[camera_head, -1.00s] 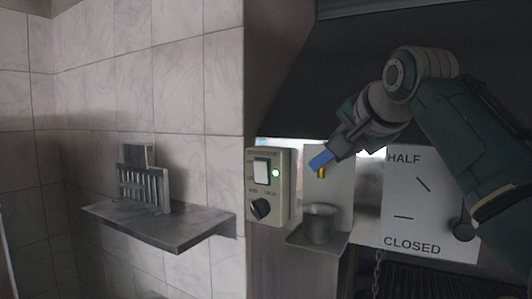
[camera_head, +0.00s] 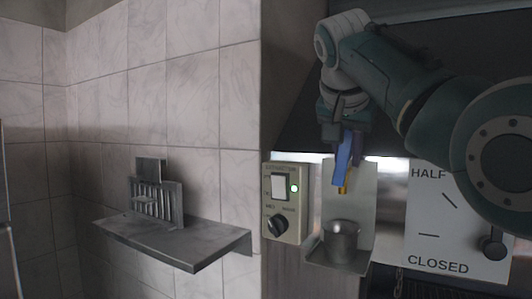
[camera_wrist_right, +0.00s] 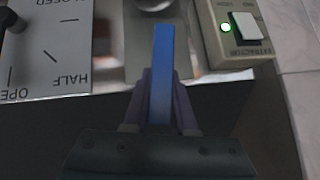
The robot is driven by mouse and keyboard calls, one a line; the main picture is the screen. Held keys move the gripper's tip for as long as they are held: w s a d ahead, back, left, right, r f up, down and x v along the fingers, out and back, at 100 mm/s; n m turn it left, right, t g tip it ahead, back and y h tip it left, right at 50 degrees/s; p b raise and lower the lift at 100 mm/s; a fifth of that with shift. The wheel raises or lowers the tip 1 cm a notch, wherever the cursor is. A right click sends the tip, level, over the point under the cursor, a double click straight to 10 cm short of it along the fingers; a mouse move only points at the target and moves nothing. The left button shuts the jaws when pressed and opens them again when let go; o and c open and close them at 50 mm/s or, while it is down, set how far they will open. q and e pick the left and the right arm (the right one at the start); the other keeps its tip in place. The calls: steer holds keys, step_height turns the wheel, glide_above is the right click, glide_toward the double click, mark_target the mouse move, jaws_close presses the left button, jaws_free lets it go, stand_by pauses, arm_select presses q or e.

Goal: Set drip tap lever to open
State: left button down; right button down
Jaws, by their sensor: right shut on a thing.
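The drip tap has a long blue lever (camera_head: 342,163), standing nearly upright in the head view. A small piece of its brass-yellow body (camera_head: 345,187) shows below, in front of a metal back plate. My right gripper (camera_head: 347,138) comes down from above and is shut on the blue lever. In the right wrist view the lever (camera_wrist_right: 162,72) runs straight out from between the purple fingers of my right gripper (camera_wrist_right: 160,100). The lever's pivot is mostly hidden. My left gripper is not in view.
A metal cup (camera_head: 341,240) stands on a small ledge below the tap. A control box (camera_head: 287,205) with a lit green lamp is to the left. A HALF/CLOSED plate (camera_head: 450,225) with a dark knob is to the right. A wall shelf (camera_head: 170,240) holds a slotted metal rack.

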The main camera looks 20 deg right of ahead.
mark_target(346, 137)
stand_by(0.5)
steer(key=c, duration=0.7)
jaws_free()
steer(key=shift+s+a+r+b, duration=0.15)
steer(key=shift+a+b, duration=0.1)
steer(key=shift+b, duration=0.25)
steer(key=b+v, duration=0.6)
steer(key=v, duration=0.2)
steer(key=shift+a+r+b, duration=0.1)
steer(key=shift+b, duration=0.2)
steer(key=shift+s+a+r, duration=0.2)
steer(key=shift+s+r, duration=0.1)
steer(key=shift+r, duration=0.15)
steer(key=shift+f, duration=0.1)
